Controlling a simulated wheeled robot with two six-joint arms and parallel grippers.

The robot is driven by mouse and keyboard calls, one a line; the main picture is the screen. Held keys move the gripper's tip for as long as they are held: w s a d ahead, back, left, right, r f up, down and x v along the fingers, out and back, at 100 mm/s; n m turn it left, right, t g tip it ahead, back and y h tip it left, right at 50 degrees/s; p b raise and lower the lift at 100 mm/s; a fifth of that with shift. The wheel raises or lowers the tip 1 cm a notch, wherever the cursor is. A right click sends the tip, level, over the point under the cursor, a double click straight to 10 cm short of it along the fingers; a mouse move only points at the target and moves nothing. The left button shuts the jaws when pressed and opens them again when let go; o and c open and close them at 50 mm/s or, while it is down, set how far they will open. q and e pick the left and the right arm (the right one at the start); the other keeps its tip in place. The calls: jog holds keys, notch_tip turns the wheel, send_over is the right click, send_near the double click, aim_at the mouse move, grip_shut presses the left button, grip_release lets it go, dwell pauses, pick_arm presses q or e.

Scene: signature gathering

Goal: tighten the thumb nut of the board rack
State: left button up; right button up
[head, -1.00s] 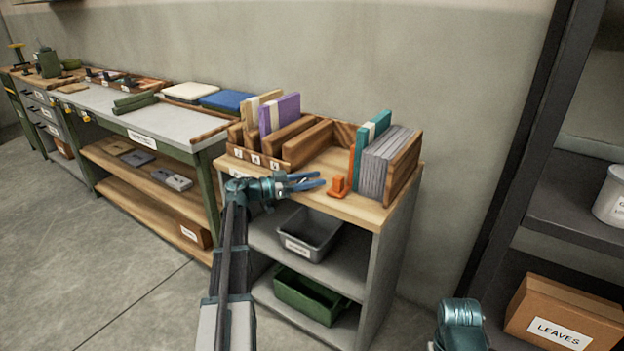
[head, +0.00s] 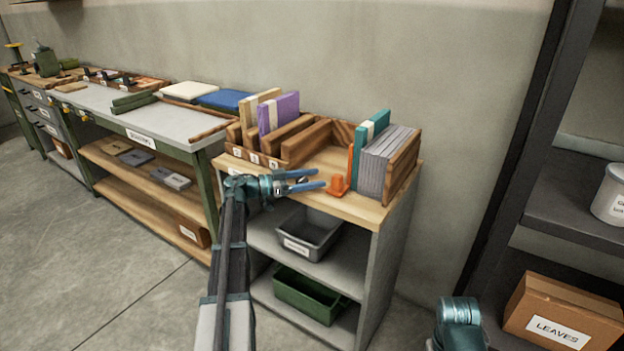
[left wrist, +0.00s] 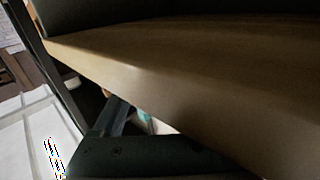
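The board rack (head: 401,172) is a wooden rack on top of a small shelf unit, with grey boards and a teal board standing in it. An orange piece (head: 338,187) stands in front of the boards. A small metallic bit (head: 303,181) shows between my left fingers; I cannot tell whether it is the thumb nut. My left gripper (head: 318,179) is open at the front edge of the shelf top, its fingertips just left of the orange piece. In the left wrist view a wooden edge (left wrist: 150,80) fills the middle; no nut is recognisable. My right gripper is out of view.
Wooden slots (head: 290,145) with a purple board stand left of the rack. A grey bin (head: 312,232) and a green bin (head: 305,295) sit on shelves below. A long workbench (head: 185,125) is at left; a dark shelf with a cardboard box (head: 560,310) is at right.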

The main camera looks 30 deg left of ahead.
pick_arm(q)
jog(key=v, duration=1.3)
jog(key=shift+s+a, duration=0.25)
jog(key=shift+a, duration=0.05)
